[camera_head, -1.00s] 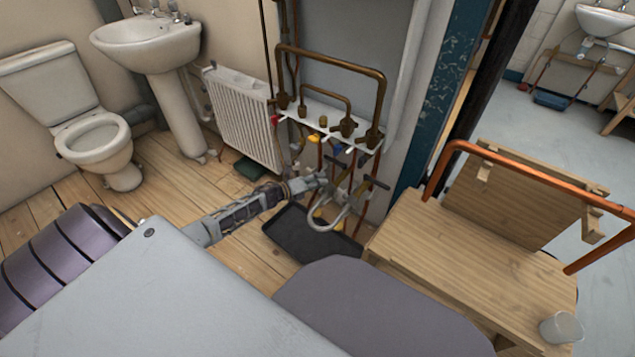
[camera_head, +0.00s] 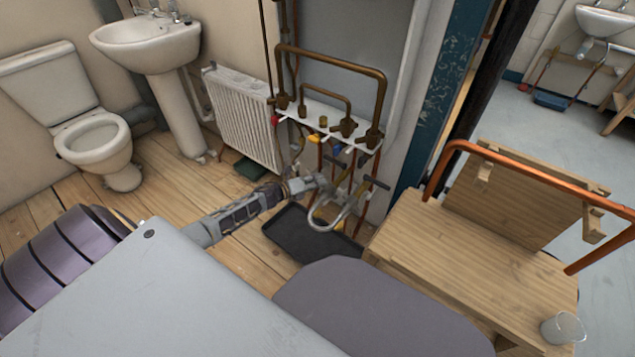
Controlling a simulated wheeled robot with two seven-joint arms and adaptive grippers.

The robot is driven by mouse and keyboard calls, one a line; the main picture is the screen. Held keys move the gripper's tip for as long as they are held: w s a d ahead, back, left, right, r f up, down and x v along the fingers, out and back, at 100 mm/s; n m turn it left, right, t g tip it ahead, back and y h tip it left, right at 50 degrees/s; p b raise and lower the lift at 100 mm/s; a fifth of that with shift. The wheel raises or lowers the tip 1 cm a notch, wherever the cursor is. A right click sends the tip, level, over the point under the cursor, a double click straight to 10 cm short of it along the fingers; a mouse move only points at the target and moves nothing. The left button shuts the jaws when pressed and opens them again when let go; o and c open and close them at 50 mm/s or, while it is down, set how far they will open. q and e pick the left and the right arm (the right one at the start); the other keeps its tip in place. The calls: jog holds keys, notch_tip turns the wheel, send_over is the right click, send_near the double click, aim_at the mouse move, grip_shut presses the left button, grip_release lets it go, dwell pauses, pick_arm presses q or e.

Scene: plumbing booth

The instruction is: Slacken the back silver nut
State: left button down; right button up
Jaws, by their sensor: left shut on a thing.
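A silver U-shaped pipe (camera_head: 323,227) hangs low on the pipework, above a black tray. My left arm comes in from the left, and my left gripper (camera_head: 329,187) is at the upper end of this pipe. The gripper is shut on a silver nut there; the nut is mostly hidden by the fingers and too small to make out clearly. Other fittings close behind the gripper are hard to tell apart. My right gripper is not in view.
The black tray (camera_head: 292,240) lies on the floor below. Copper pipes with valves (camera_head: 347,127) rise just behind the gripper. A white radiator (camera_head: 243,122) stands to the left, a wooden bench (camera_head: 470,262) to the right. Floor left of my arm is clear.

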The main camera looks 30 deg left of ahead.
pick_arm(q)
notch_tip(320, 180, down, 7)
jog(key=n+t+h+b, duration=0.1)
jog(key=n+t+b, duration=0.3)
jog(key=n, duration=0.9)
jog(key=shift+t+h+b, duration=0.3)
jog(key=shift+t+b, duration=0.1)
jog(key=shift+b, duration=1.1)
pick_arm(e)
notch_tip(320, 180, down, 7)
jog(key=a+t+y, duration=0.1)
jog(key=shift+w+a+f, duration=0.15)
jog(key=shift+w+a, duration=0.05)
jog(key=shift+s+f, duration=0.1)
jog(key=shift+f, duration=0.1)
pick_arm(q)
jog(key=c, duration=1.5)
grip_release()
jog(key=shift+o, duration=0.2)
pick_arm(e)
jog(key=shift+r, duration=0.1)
